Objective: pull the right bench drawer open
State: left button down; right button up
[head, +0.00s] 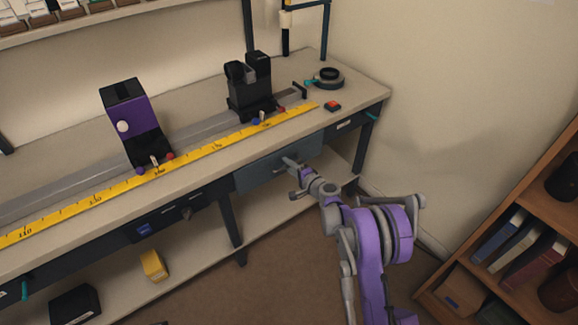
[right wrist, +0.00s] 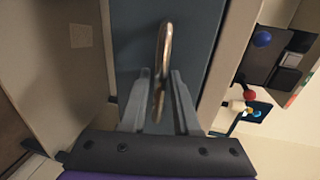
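The right bench drawer (head: 258,174) has a blue-grey front under the bench top and looks about flush with the bench. Its bar handle (head: 288,162) is partly covered by my right gripper (head: 293,176) in the head view. In the right wrist view the drawer front (right wrist: 188,40) fills the middle, and the metal handle (right wrist: 165,50) stands out from it. My right gripper (right wrist: 160,95) is open, with its fingers on either side of the handle's near end. A gap shows between the handle and each finger. My left gripper is not in view.
The bench top carries a yellow ruler (head: 200,152), a purple and black stand (head: 128,115), a black holder (head: 250,90) and a dark ring (head: 329,76). A lower shelf (head: 190,250) holds a yellow block (head: 153,265). A bookcase (head: 475,268) stands at right, with open floor before the bench.

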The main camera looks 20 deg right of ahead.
grip_shut()
dwell(1.3)
